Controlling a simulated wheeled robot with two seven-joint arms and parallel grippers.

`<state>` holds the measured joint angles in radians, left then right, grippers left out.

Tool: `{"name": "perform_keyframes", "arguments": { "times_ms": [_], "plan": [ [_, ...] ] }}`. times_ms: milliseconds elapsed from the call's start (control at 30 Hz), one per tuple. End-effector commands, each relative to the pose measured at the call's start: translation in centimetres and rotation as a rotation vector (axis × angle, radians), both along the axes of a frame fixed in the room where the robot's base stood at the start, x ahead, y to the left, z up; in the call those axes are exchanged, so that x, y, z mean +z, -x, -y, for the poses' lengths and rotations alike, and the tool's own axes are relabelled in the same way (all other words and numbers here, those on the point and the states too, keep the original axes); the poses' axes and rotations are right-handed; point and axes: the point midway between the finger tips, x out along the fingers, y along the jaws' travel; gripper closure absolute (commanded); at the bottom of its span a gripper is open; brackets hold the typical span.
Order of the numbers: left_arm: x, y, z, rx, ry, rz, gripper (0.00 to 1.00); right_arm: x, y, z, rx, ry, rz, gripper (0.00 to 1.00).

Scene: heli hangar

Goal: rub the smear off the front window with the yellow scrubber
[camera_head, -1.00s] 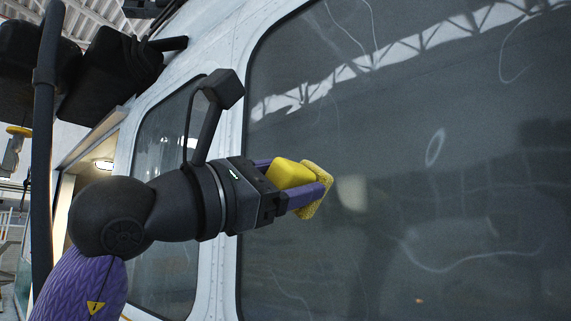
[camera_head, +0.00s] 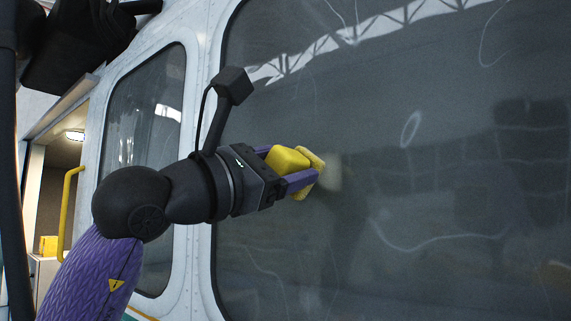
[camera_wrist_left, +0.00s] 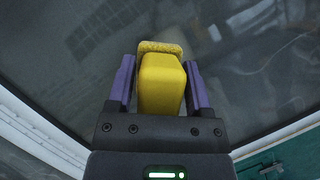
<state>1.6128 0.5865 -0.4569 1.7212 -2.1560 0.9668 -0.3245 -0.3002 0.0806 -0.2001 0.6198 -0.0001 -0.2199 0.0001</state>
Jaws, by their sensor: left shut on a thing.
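My left gripper (camera_head: 292,168) is shut on the yellow scrubber (camera_head: 288,159), with one purple finger on each side of its block. The scrubber's rough pad (camera_head: 316,163) faces the front window (camera_head: 440,180), a large dark pane. A pale, blurry patch (camera_head: 331,172) on the pane, just right of the pad, looks like the smear. I cannot tell whether the pad touches the glass. In the left wrist view the scrubber (camera_wrist_left: 161,85) sits between the fingers, its pad (camera_wrist_left: 160,47) toward the pane. My right gripper is not in view.
A white frame (camera_head: 202,160) separates the front window from a smaller side window (camera_head: 150,130). An open doorway with a yellow handrail (camera_head: 67,215) is at the left. Thin pale streaks and an oval mark (camera_head: 411,129) show on the pane, with roof reflections.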

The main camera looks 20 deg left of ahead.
Motion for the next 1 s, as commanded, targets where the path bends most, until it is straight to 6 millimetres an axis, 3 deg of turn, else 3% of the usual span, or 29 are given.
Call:
{"name": "perform_keyframes", "arguments": {
  "times_ms": [1000],
  "plan": [
    [-0.1,-1.5,1.0,-0.002,-0.001,0.000,0.82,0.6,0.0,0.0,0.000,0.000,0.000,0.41]
  ]
}}
